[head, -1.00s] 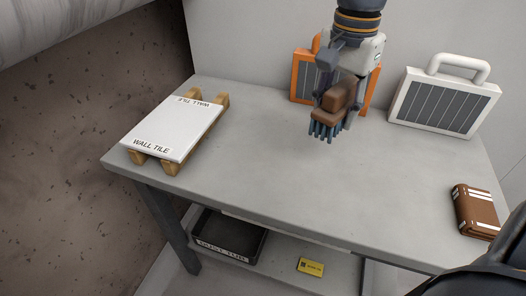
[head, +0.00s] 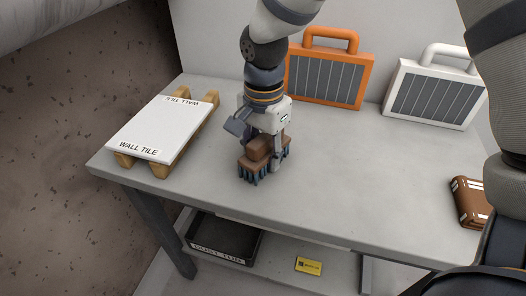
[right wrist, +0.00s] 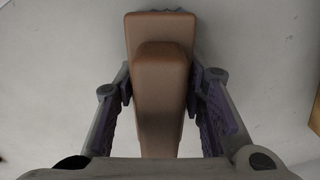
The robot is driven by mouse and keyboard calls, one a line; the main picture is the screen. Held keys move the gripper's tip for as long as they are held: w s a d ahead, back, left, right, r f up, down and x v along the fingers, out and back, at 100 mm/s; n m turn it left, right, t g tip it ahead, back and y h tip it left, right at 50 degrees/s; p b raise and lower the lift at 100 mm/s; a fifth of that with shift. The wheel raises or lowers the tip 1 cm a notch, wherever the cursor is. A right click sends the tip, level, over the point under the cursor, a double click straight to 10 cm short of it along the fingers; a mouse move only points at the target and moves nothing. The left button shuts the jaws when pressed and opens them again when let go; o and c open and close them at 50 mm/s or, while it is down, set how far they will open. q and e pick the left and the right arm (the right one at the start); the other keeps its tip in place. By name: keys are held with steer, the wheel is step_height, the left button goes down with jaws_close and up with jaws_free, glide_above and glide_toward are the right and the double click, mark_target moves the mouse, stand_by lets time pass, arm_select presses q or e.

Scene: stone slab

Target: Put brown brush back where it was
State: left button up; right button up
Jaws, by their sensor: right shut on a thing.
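The brown brush (head: 259,150), with dark blue bristles pointing down, is in my right gripper (head: 268,152). The gripper is shut on its raised brown grip. In the head view the brush is over the slab table (head: 330,185), to the right of the wall tile. The bristles are at or just above the tabletop; I cannot tell if they touch. In the right wrist view the brush (right wrist: 162,75) sits between both fingers, its block reaching away from the gripper. My left gripper is not in view.
A white wall tile (head: 160,126) lies on a wooden pallet at the left. Orange (head: 325,75) and white (head: 432,92) panel cases stand at the back. A brown book-like item (head: 470,202) lies at the right. A dust tub (head: 224,240) and yellow card (head: 308,265) are below.

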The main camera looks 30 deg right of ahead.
steer(key=shift+f, duration=0.1)
steer(key=o, duration=1.3)
step_height(320, 180, up, 12)
steer(key=shift+f+p, duration=0.25)
steer(key=shift+p, duration=0.4)
steer(key=shift+r, duration=0.4)
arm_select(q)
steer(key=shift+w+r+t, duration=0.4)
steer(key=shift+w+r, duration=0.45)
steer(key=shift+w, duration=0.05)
arm_select(e)
steer(key=shift+f, duration=0.1)
